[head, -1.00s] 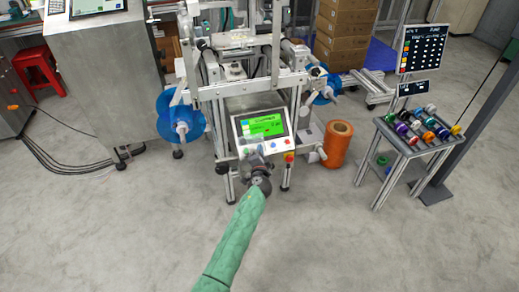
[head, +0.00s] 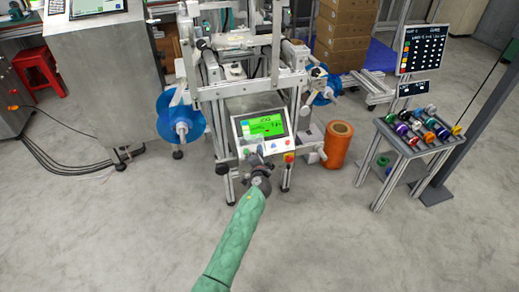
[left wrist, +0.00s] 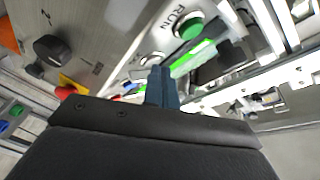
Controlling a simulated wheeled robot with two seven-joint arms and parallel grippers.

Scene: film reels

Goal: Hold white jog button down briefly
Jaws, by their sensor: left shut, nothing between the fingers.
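The control panel (head: 278,144) with a green-lit screen (head: 262,125) is on the front of the machine. My left gripper (head: 254,154) is at the panel's lower left part, its fingers shut and empty. In the left wrist view the closed fingers (left wrist: 162,84) point at the panel. The white button (left wrist: 152,58) shows right at the fingertips, partly covered by them; I cannot tell whether it is pressed in. A green button (left wrist: 188,28) marked RUN is beside it. In the head view the gripper hides the white button. My right gripper is not in view.
A blue button (head: 273,146) and a red stop button (head: 289,157) sit right of the gripper. Blue reels (head: 180,115) flank the machine. An orange roll (head: 338,145) stands on the floor. A small table (head: 402,150) with colored spools is at right. The front floor is clear.

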